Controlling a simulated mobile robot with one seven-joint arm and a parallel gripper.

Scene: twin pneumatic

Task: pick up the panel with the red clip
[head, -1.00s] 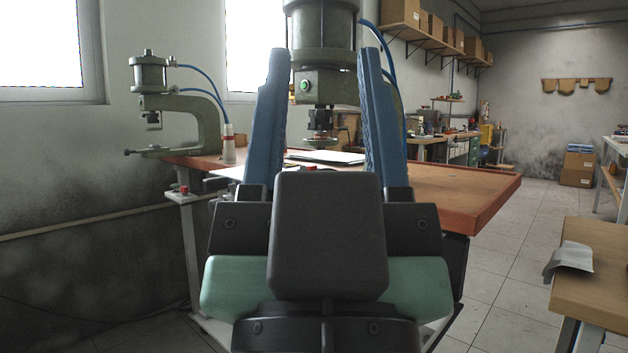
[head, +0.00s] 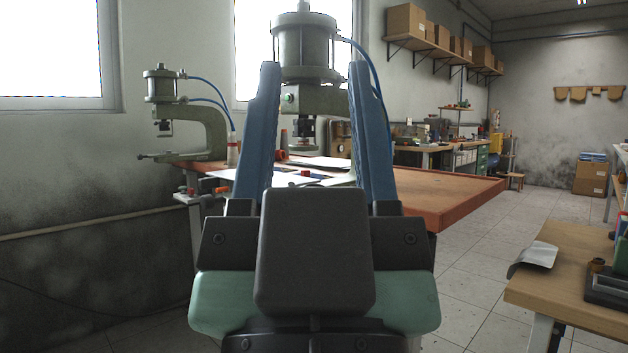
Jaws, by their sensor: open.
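My gripper (head: 314,72) is open and empty, its two blue fingers pointing away over the near side of the orange-brown table (head: 445,190). A small red clip (head: 305,172) shows low between the fingers, at a pale flat panel (head: 325,182). Most of that panel is hidden behind my gripper, and I cannot tell its outline. A white flat panel (head: 225,174) shows left of the left finger. An orange piece (head: 221,189) is at the table's left edge. A dark-topped flat panel (head: 318,162) lies farther back, under the large press.
The large green press (head: 303,50) with a blue hose stands behind and between my fingers. A smaller press (head: 190,125) stands at the table's left end, near a cone-shaped bottle (head: 232,150). A wooden bench (head: 560,285) is at the right. The floor between is clear.

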